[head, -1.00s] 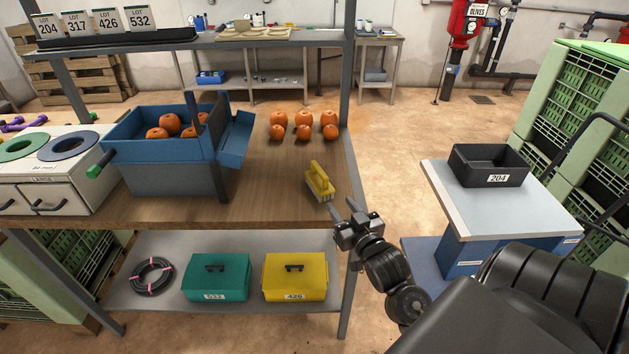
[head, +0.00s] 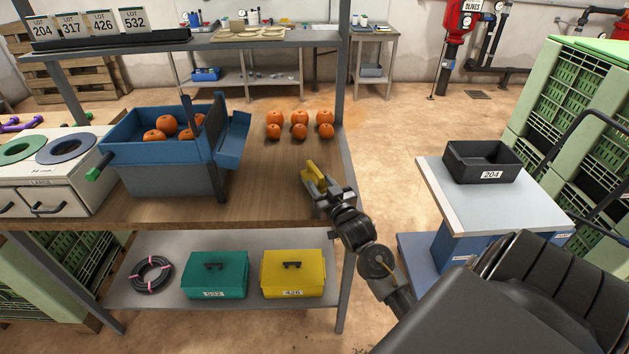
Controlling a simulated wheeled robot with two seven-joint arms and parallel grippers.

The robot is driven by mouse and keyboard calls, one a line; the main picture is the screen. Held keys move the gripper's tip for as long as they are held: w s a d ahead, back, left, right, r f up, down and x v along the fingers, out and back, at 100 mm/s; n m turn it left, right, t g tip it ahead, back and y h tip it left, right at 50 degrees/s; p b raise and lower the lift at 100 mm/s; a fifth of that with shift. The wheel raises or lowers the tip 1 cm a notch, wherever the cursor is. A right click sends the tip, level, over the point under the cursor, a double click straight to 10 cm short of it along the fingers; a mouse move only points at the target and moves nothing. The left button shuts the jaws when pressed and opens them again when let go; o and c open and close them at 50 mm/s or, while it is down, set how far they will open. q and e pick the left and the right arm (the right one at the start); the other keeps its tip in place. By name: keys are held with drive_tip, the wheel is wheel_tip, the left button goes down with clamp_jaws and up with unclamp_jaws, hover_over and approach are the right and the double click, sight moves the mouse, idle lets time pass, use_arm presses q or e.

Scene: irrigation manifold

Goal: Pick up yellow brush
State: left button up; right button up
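The yellow brush (head: 313,172) lies on the wooden worktop near its right front corner, with its handle up. My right gripper (head: 322,185) has come in from the lower right and is right at the brush, covering its near part. Its fingers look spread, one at each side of the brush's near end. I cannot tell whether they touch it. The brush still rests on the worktop. My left gripper is not in view.
Several orange fruits (head: 299,131) stand behind the brush on the worktop (head: 262,190). A blue bin (head: 150,150) with fruits is to the left. A grey post (head: 342,60) rises at the right edge. A black tray (head: 482,163) sits on a cart at the right.

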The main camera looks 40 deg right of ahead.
sight(321, 177)
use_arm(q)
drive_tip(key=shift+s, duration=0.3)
use_arm(e)
drive_tip(key=shift+w, duration=0.1)
clamp_jaws()
drive_tip(key=shift+r, duration=0.1)
